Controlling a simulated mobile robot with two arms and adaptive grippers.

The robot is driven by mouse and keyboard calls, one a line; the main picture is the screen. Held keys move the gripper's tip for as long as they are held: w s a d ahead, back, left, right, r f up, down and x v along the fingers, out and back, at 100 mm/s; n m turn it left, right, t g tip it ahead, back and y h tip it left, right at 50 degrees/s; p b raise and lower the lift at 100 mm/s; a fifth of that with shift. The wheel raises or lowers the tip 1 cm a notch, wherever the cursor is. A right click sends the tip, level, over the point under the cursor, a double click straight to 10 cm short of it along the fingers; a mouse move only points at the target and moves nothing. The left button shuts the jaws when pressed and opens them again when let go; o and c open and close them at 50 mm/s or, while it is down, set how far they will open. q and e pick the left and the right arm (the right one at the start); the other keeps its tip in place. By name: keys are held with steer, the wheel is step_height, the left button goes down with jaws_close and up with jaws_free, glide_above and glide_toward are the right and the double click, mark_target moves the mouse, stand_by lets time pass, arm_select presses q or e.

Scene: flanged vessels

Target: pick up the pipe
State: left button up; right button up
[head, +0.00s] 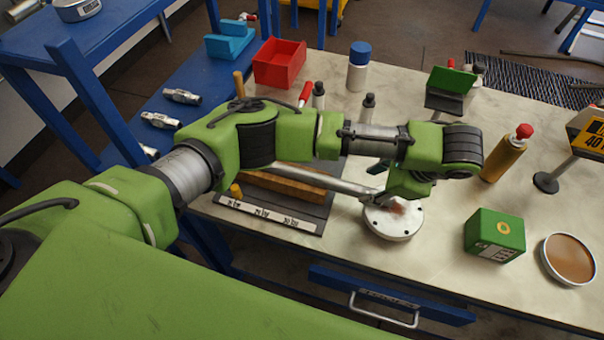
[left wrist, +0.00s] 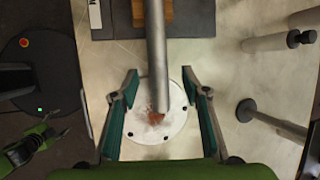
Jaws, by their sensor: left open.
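The pipe is a long grey metal tube (head: 330,181) lying in the head view from the dark board to the white flange disc (head: 378,224). In the left wrist view the pipe (left wrist: 155,35) comes down from the top and ends over the disc (left wrist: 140,128), near a rusty brown patch. My left gripper (head: 392,190) is over the pipe's right end. In the left wrist view its two teal-padded fingers (left wrist: 160,80) are open, one on each side of the pipe, with gaps.
A green box (head: 494,235), a round brown dish (head: 568,259) and a brown bottle with a red top (head: 507,153) stand to the right. A red bin (head: 279,62) and a blue-capped bottle (head: 358,67) stand behind. A dark labelled board (head: 270,217) lies left of the disc.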

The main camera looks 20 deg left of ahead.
mark_target(360, 189)
arm_select(q)
steer(key=p+x, duration=0.1)
steer(key=x, duration=0.3)
steer(key=shift+a+f+p, duration=0.3)
steer(key=shift+a, duration=0.05)
steer(key=shift+a+f, duration=0.1)
steer(key=shift+f, duration=0.3)
steer(key=shift+c, duration=0.2)
jaws_close()
steer(key=shift+w+r, duration=0.1)
